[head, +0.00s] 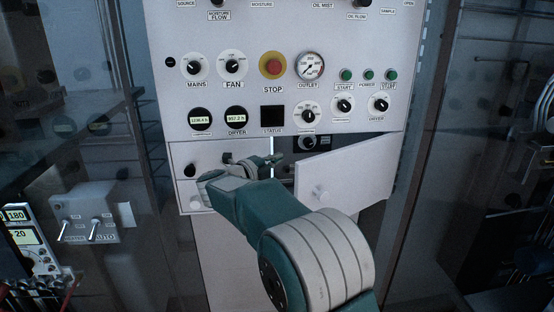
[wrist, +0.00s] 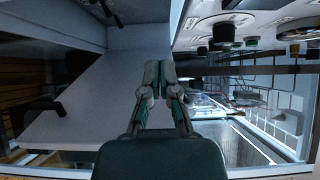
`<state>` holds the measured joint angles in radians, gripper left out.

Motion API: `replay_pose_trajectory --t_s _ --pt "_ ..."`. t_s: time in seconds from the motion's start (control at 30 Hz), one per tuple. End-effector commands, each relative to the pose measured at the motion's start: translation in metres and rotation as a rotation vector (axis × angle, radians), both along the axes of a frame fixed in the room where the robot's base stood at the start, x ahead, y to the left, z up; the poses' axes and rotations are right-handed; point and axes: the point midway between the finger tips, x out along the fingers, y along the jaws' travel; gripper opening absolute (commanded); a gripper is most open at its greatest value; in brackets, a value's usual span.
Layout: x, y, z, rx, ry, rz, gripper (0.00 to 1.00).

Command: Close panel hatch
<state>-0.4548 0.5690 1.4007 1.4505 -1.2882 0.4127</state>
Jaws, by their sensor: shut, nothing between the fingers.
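The white panel hatch (head: 345,172) on the right of the cabinet's lower section stands partly open, its free left edge swung outward, with a round knob on its face. A dark opening (head: 285,172) shows beside that edge. My gripper (head: 272,160) is at the opening, left of the hatch edge; contact cannot be told. In the wrist view my gripper (wrist: 160,72) has its fingers together and holds nothing. My arm hides part of the opening and the lower left of the hatch.
The white control panel (head: 230,85) with dials, a red stop button (head: 274,66) and green buttons rises above. A left lower front (head: 188,150) with dark knobs lies flat beside the opening. A switch box (head: 88,212) and a meter (head: 28,238) stand at the far left.

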Motion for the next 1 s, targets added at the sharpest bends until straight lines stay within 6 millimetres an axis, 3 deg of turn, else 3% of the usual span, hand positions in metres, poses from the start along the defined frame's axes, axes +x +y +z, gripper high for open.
replay_pose_trajectory --t_s 0.4,0.67,1.0 --pt "0.000 -0.011 0.002 0.008 -0.002 -0.001 0.00" --pt "0.001 -0.001 0.000 0.000 0.000 0.001 0.00" --pt "0.001 -0.003 0.000 0.001 0.000 0.001 0.00"
